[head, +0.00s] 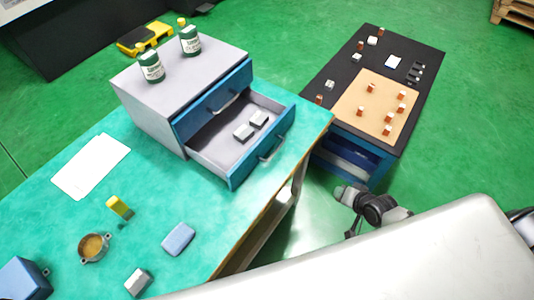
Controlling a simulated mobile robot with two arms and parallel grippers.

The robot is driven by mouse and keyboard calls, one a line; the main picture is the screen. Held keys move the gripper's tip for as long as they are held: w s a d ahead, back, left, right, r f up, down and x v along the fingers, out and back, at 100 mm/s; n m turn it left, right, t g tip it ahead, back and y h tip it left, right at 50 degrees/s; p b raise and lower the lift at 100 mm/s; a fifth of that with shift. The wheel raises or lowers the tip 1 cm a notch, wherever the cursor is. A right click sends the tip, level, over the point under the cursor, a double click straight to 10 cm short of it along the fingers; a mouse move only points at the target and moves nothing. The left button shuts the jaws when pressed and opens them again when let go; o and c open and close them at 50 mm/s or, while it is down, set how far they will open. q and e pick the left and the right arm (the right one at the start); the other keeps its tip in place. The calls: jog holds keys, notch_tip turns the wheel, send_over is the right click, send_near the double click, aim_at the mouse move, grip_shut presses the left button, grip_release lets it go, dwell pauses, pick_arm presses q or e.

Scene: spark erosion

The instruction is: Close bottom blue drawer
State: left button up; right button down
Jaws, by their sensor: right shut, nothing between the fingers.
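A grey cabinet (165,115) with two blue-fronted drawers stands on the teal table. Its bottom blue drawer (262,158) is pulled well out, and two small grey blocks (250,125) lie inside. My right gripper (346,194) is shut and empty, to the right of the open drawer, past the table edge and apart from the drawer front. My left gripper is out of view.
A black-topped cart (320,82) with blue drawers (350,160) stands at the right, close beyond my right gripper. Two green-labelled bottles (152,66) stand on the cabinet. A white sheet (90,166) and several small parts lie on the table's left and front.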

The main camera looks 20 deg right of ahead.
aim_at(234, 134)
jog(key=w+a+r+m+y, duration=0.1)
jog(key=a+r+m+y, duration=0.2)
jog(key=r, duration=0.5)
jog(key=w+a+r+y, duration=0.1)
jog(key=a+r+y, duration=0.1)
jog(key=a+r, duration=0.5)
jog(key=x, duration=0.4)
jog(key=w+r+x, duration=0.1)
jog(key=x, duration=0.7)
jog(key=shift+w+d+r+p, duration=0.2)
jog(key=shift+w+r+p, duration=0.05)
jog(key=shift+w+p, duration=0.15)
jog(key=w+a+b, duration=0.1)
jog(key=w+a, duration=0.2)
jog(key=w, duration=0.1)
jog(key=w+a+b, duration=0.2)
jog(key=w+a, duration=0.2)
jog(key=w+a+b, duration=0.2)
jog(key=w+a, duration=0.1)
jog(key=w, duration=0.2)
jog(key=shift+w+a+f, duration=0.1)
jog(key=shift+a, duration=0.1)
jog(key=shift+w+a, duration=0.25)
jog(key=shift+w, duration=0.15)
jog(key=shift+r, duration=0.25)
